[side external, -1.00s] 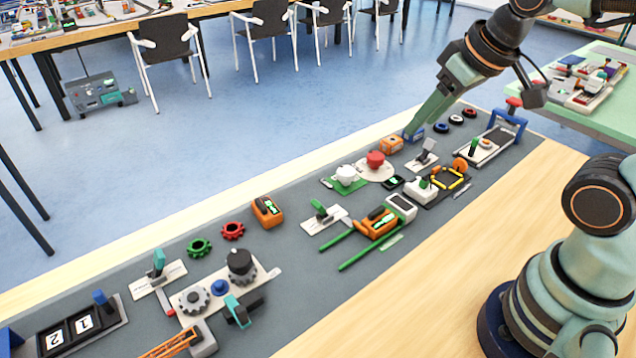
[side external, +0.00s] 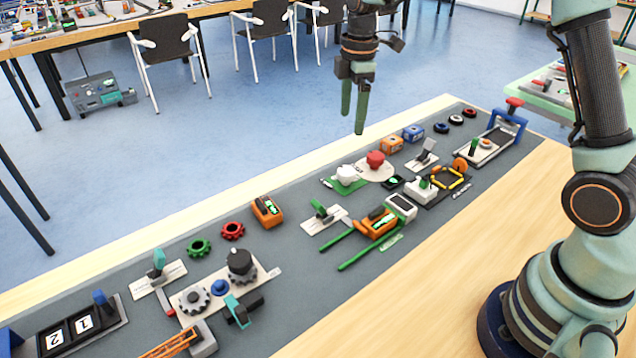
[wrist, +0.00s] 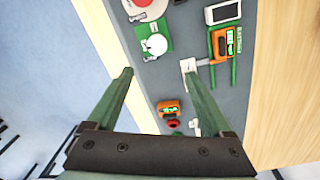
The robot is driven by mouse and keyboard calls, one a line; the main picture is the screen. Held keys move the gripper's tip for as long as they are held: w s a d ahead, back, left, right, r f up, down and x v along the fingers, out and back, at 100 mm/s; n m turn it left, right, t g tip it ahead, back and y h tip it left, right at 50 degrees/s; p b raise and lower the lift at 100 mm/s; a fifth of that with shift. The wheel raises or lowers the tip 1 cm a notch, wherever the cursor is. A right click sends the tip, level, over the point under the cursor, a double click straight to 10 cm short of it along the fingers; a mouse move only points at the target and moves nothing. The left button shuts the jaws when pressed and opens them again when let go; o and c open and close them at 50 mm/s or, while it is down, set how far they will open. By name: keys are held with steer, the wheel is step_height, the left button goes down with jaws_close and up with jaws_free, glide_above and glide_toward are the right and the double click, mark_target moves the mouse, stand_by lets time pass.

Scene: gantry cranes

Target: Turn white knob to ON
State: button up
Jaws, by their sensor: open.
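The white knob (side external: 346,174) sits on a small green plate (side external: 352,187) near the far edge of the grey mat, just left of the red knob. In the wrist view the white knob (wrist: 156,44) on its green plate (wrist: 143,29) is at the top, beyond my fingertips. My gripper (side external: 353,118) hangs fingers-down in the air above the far edge of the table, above and behind the white knob and apart from it. In the wrist view my gripper (wrist: 158,72) has its two green fingers spread with nothing between them. The knob's ON marking is too small to read.
A red knob (side external: 375,159) on a round cream plate stands right beside the white knob. An orange block (side external: 391,144), a blue block (side external: 413,133) and a green-lever switch (side external: 323,212) are nearby. The wooden table (side external: 440,262) is clear in front of the mat.

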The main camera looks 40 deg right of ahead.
mark_target(345, 170)
steer(key=shift+n, duration=0.7)
steer(key=f, duration=0.4)
steer(key=w+f, duration=0.1)
steer(key=f, duration=0.9)
steer(key=shift+w+d+f, duration=0.1)
steer(key=shift+w+f, duration=0.05)
steer(key=shift+f, duration=0.05)
jaws_close()
